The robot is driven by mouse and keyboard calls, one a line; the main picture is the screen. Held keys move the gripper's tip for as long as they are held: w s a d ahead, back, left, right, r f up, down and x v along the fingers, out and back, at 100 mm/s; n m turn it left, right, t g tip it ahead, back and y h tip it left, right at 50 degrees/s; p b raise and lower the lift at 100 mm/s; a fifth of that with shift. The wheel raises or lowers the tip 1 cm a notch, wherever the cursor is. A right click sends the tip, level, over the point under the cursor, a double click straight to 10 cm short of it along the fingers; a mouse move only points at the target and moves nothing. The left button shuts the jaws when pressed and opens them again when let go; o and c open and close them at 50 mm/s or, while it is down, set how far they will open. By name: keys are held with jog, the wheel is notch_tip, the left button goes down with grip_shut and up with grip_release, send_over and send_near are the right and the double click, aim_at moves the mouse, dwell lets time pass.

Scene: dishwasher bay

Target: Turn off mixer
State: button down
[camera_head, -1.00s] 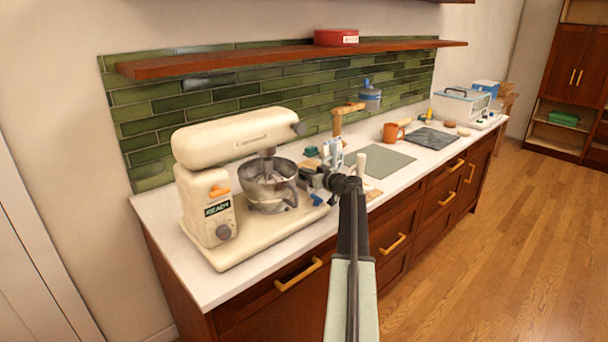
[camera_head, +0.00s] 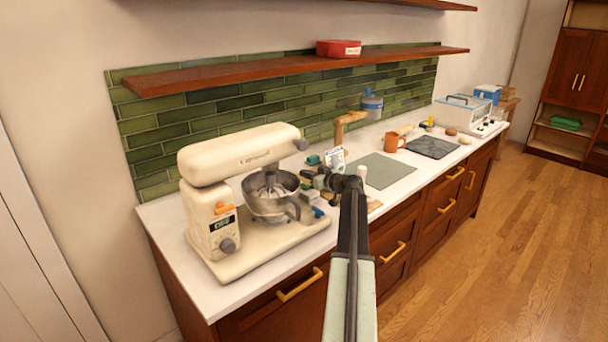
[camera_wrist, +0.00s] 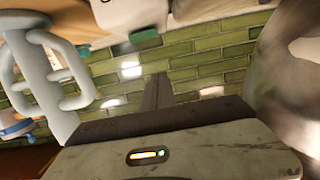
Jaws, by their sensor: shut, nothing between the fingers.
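The cream stand mixer (camera_head: 238,157) stands at the left end of the counter, with its head lowered over a steel bowl (camera_head: 262,204). Its front column carries an orange lever (camera_head: 224,208), a small lit display (camera_head: 222,222) with short text too small to read surely, and a dark round knob (camera_head: 228,245). My gripper (camera_head: 310,176) is just right of the bowl, above the counter, apart from the lever and knob. Its shut, empty fingers show as a dark bar in the wrist view (camera_wrist: 156,90). A blurred metal surface, probably the bowl (camera_wrist: 293,80), fills the right edge there.
Small items crowd the counter near my gripper, including a white card (camera_head: 334,158) and a blue piece (camera_head: 318,212). A grey-green mat (camera_head: 380,169), orange mug (camera_head: 391,142) and dark board (camera_head: 432,147) lie farther right. A wooden shelf (camera_head: 290,69) runs above.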

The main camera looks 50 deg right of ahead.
jog(key=s+r+p, duration=0.2)
jog(key=s+r, duration=0.1)
jog(key=s, duration=0.5)
jog(key=shift+s+a, duration=0.2)
jog(key=shift+a, duration=0.2)
jog(key=shift+s+f, duration=0.1)
